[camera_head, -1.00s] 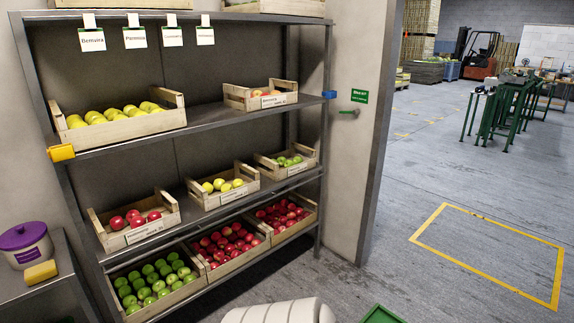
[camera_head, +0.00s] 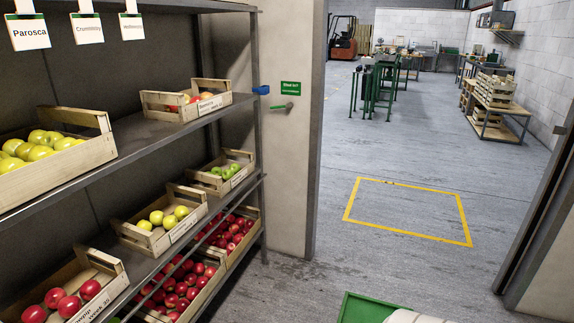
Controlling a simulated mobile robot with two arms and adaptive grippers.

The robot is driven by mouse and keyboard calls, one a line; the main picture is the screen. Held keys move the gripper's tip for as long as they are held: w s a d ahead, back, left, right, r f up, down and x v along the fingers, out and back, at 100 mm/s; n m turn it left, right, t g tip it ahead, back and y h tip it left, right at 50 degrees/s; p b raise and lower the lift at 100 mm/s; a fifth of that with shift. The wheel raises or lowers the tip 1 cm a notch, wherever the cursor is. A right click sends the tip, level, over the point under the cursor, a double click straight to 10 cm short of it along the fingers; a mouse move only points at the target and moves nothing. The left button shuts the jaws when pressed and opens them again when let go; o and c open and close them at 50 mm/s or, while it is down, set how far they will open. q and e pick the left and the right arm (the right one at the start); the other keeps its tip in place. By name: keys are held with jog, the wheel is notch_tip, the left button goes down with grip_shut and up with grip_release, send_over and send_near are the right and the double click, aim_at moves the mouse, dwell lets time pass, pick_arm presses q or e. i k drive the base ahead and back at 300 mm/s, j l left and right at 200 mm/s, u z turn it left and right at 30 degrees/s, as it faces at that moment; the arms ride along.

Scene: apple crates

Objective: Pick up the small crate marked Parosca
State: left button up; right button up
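A hanging sign reading Parosca (camera_head: 30,33) is at the top left, above a small wooden crate of yellow apples (camera_head: 60,160) on the upper shelf. That crate is cut off by the left edge. Other small crates are one with red-orange apples (camera_head: 186,113) further along that shelf, and ones with yellow apples (camera_head: 160,238), green apples (camera_head: 222,190) and red apples (camera_head: 92,295) on the shelf below. Their front labels are too small for me to read surely, and I cannot make out Parosca on any crate. Neither gripper is in view.
Red apples fill crates at the bottom of the rack (camera_head: 140,140). A wall post (camera_head: 292,150) with a green sign stands right of it. A green-edged thing (camera_head: 350,307) is at the bottom. The floor with the yellow outline (camera_head: 405,232) is clear. A doorway edge (camera_head: 540,190) is at right.

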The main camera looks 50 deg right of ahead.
aim_at(224, 178)
jog(key=i+l+z, duration=0.25)
jog(key=i, duration=0.2)
jog(key=i+l+z, duration=0.2)
jog(key=i, duration=0.25)
jog(key=i+z, duration=0.25)
jog(key=i, duration=0.2)
